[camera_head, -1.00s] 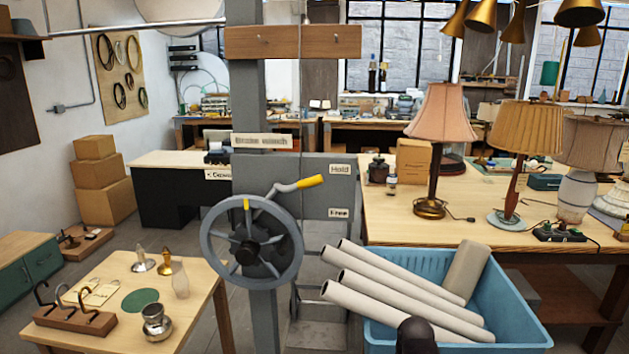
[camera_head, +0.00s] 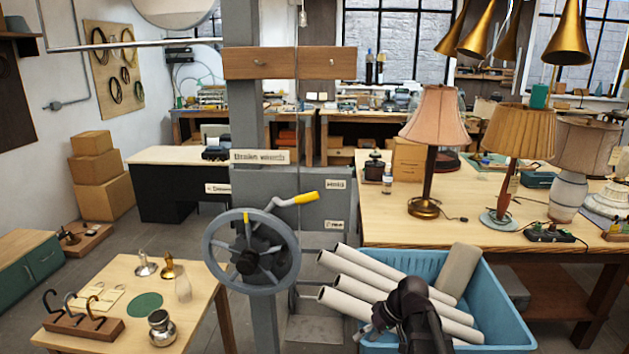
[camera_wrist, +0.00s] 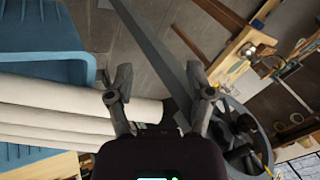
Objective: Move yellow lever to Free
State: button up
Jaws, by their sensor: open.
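The lever has a grey arm and a yellow grip (camera_head: 306,198). It rises from behind the spoked handwheel (camera_head: 251,252) on the grey post and points right and slightly up. Its tip is left of the panel labels, a little below the "Hold" label (camera_head: 336,184) and above the "Free" label (camera_head: 334,226). My gripper (camera_wrist: 158,78) is open with nothing between its fingers. In the head view it is low, by the blue crate, below and right of the lever and well apart from it. The wheel also shows at the right in the wrist view; I cannot make out the lever there.
A blue crate (camera_head: 500,300) with several pale rolled tubes (camera_head: 385,293) is close to my gripper. A small table (camera_head: 110,270) with lamp parts stands at the left. A workbench (camera_head: 400,230) with lamps is at the right.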

jog(key=w+a+r+n+y+p, duration=0.25)
jog(key=w+r+p, duration=0.2)
jog(key=r, duration=0.35)
jog(key=w+a+r+n+y+p, duration=0.1)
jog(key=w+r+n+y+p, duration=0.3)
jog(key=r, duration=0.5)
jog(key=n+t+y+p, duration=0.2)
jog(key=n+y+p, duration=0.1)
jog(key=y+p, duration=0.25)
send_near(313, 196)
jog(key=d, duration=0.4)
jog(key=shift+w+a+f, duration=0.1)
jog(key=shift+w+f, duration=0.05)
jog(key=shift+w, duration=0.3)
jog(key=shift+a, duration=0.2)
jog(key=a, duration=0.4)
jog(key=w+a, duration=0.1)
jog(key=a, duration=0.8)
jog(key=shift+w+a, duration=0.15)
jog(key=shift+a, duration=0.05)
grip_shut()
